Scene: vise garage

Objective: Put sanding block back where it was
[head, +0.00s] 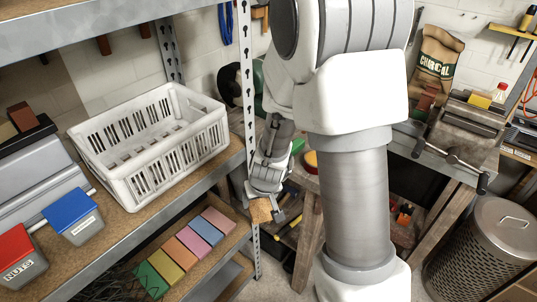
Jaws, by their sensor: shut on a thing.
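My gripper (264,208) is at the middle of the head view, just right of the shelf's upright post, with its fingers pointing down. It is shut on a small tan-brown block (259,211), which looks like the sanding block. The fingers and wrist partly cover the block. It is held in the air, close to the right end of the lower shelf, and appears apart from the shelf, though the depth is hard to judge.
A white crate (152,160), a blue bin (74,215) and a red bin (20,255) stand on the middle shelf (120,217). Several coloured blocks (192,242) line the lower shelf. A workbench with a vise (467,127) and a mesh trash can (487,255) are at right.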

